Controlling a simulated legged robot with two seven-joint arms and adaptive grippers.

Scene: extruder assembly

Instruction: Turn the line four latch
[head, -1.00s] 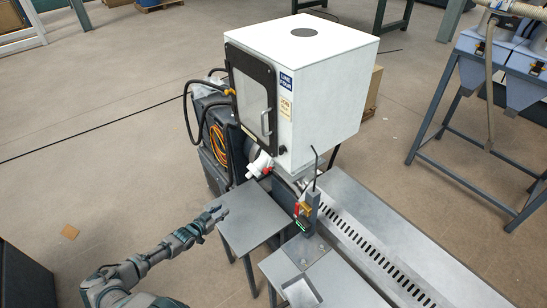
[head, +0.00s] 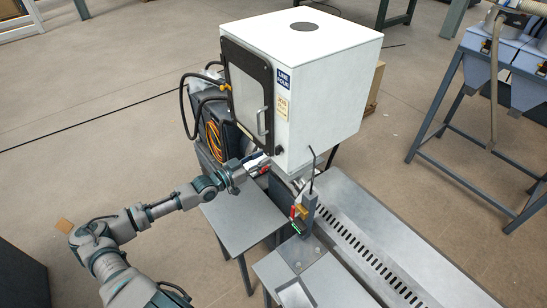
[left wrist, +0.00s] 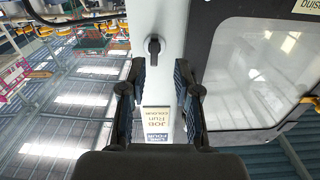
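The line four cabinet is a white box (head: 320,100) with a dark-framed glass door (head: 248,90) and a blue label. Its latch, a small black knob (head: 279,150), sits low on the white side face. In the left wrist view the latch (left wrist: 153,46) shows as a dark round base with a short lever, just beyond and between my fingertips. My left gripper (head: 257,165) is below the door's lower edge, near the latch. In the left wrist view its fingers (left wrist: 160,70) are spread with a clear gap and nothing between them. My right gripper is out of view.
A grey side table (head: 240,220) stands under my left arm. A post with a red and green device (head: 301,222) stands right of it, beside a long slotted trough (head: 375,240). Floor at the left is open.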

